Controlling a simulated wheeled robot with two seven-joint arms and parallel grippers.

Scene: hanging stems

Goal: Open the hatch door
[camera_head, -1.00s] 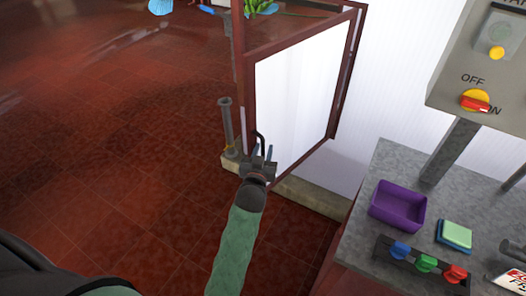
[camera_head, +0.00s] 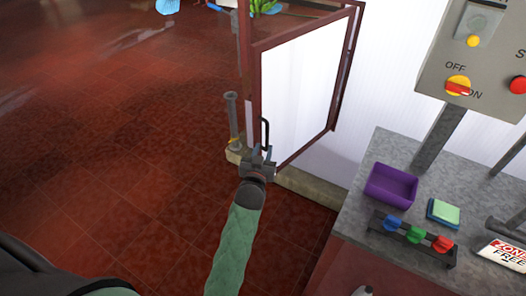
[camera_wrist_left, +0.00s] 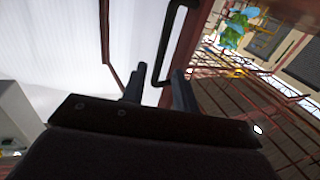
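The hatch door (camera_head: 300,90) is a white panel in a dark red frame, right of centre in the head view. I cannot tell whether it stands slightly ajar. Its black bar handle (camera_head: 265,133) is on the lower left edge of the frame. My left gripper (camera_head: 258,158) is at the handle's lower end. In the left wrist view the two fingers (camera_wrist_left: 158,85) are apart, with the lower end of the handle (camera_wrist_left: 178,40) showing just beyond and between them. Contact cannot be made out. My right gripper cannot be made out.
A grey counter at right holds a purple tray (camera_head: 391,197), a sponge (camera_head: 443,212) and a block of coloured knobs (camera_head: 414,238). A control box (camera_head: 480,60) stands above it. A grey post (camera_head: 232,115) stands left of the door. Red tiled floor (camera_head: 120,170) is clear at left.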

